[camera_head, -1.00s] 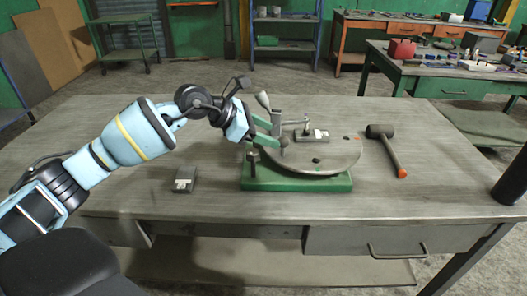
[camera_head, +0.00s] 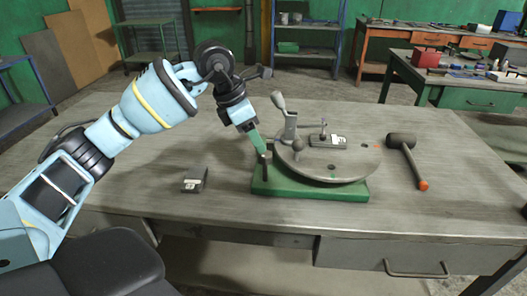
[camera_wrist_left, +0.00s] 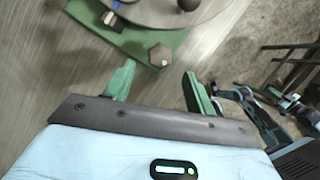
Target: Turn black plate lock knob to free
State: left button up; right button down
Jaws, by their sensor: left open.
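The plate lock knob (camera_head: 264,160) is a small dark knob at the left end of the green base, beside the round grey plate (camera_head: 330,168). My left gripper's green fingers partly cover it in the head view. In the left wrist view the knob (camera_wrist_left: 160,55) shows a grey faceted top, just beyond the gap between the fingertips. My left gripper (camera_head: 261,152) is open and tilted down towards the knob; the gripper also shows in the left wrist view (camera_wrist_left: 157,74). Whether a finger touches the knob I cannot tell. My right gripper is not in view.
The green base (camera_head: 310,188) stands on a grey workbench (camera_head: 120,190). A lever with a pale grip (camera_head: 278,100) rises beside the plate. A clamped labelled block (camera_head: 328,142) lies on the plate. A dark block (camera_head: 195,180) lies left and a mallet (camera_head: 402,142) right. The front bench area is clear.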

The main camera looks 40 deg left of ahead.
aim_at(263, 155)
pick_arm(q)
jog(key=shift+x, duration=2.9)
jog(key=c, duration=1)
jog(key=shift+o, duration=0.2)
jog(key=shift+r+n+p, duration=0.15)
jog(key=shift+n+p, duration=0.4)
jog(key=shift+n, duration=0.15)
jog(key=shift+d+n+t+y+p, duration=0.1)
jog(key=shift+n+t+y+p, duration=0.45)
jog(key=shift+n, duration=0.25)
jog(key=shift+n+g+y, duration=0.25)
jog(key=shift+n, duration=0.35)
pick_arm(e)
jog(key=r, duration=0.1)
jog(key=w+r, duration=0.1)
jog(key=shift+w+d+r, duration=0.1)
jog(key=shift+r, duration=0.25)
pick_arm(q)
jog(key=shift+f, duration=0.2)
